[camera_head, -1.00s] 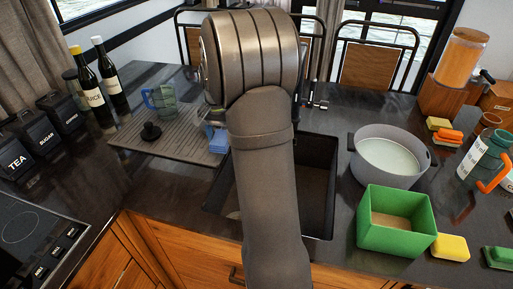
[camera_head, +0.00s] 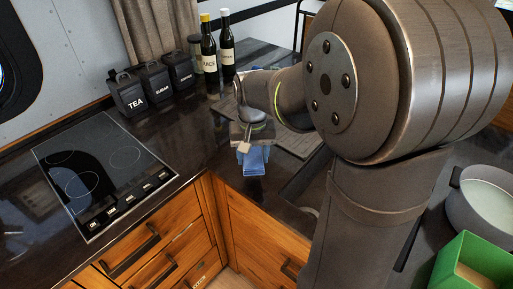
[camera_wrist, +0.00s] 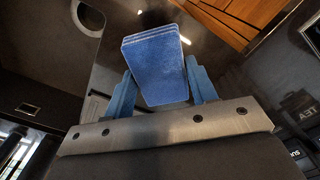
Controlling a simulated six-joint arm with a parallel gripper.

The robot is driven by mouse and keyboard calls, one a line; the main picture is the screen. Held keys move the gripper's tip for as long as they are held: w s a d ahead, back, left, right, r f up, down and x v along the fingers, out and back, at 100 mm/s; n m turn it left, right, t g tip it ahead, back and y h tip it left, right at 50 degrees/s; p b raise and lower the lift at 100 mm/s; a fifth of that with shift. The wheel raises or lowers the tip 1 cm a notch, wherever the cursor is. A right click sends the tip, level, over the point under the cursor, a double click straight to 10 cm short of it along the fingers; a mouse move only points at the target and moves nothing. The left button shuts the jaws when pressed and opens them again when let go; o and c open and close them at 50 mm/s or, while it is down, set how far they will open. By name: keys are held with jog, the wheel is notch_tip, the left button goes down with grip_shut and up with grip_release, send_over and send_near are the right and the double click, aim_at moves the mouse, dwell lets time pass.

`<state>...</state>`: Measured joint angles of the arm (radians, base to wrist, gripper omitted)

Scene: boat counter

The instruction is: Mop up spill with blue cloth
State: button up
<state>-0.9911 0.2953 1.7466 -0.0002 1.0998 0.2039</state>
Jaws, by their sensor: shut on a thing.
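The blue cloth (camera_head: 253,161) is a folded, layered pad. My gripper (camera_head: 250,147) is shut on it and points down over the dark counter (camera_head: 205,151), near the inner corner between hob and sink. In the wrist view the cloth (camera_wrist: 156,70) sits between the two blue fingers and sticks out past their tips. I cannot tell whether the cloth touches the counter or hangs above it. I cannot make out the spill on the dark, glossy surface; my arm hides part of the counter.
The hob (camera_head: 100,180) lies to the left. Black canisters (camera_head: 128,94) and two bottles (camera_head: 209,55) stand behind. The ribbed drainer (camera_head: 298,141) is partly behind my arm. A grey basin (camera_head: 486,203) and green box (camera_head: 470,268) are at right. Counter between hob and drainer looks clear.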

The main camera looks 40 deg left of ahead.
aim_at(273, 158)
notch_tip(273, 158, down, 6)
jog(key=shift+r, duration=0.1)
jog(key=shift+w+f, duration=0.25)
jog(key=shift+w, duration=0.55)
jog(key=shift+c, duration=0.4)
jog(key=shift+w+r, duration=0.1)
jog(key=shift+w, duration=4)
jog(key=shift+w+a, duration=0.2)
jog(key=shift+a, duration=1.9)
jog(key=shift+s+d, duration=0.1)
jog(key=shift+s, duration=5)
jog(key=shift+d, duration=1.1)
jog(key=shift+w+a, duration=0.1)
jog(key=shift+w, duration=4.95)
notch_tip(273, 158, up, 8)
jog(key=shift+w, duration=0.1)
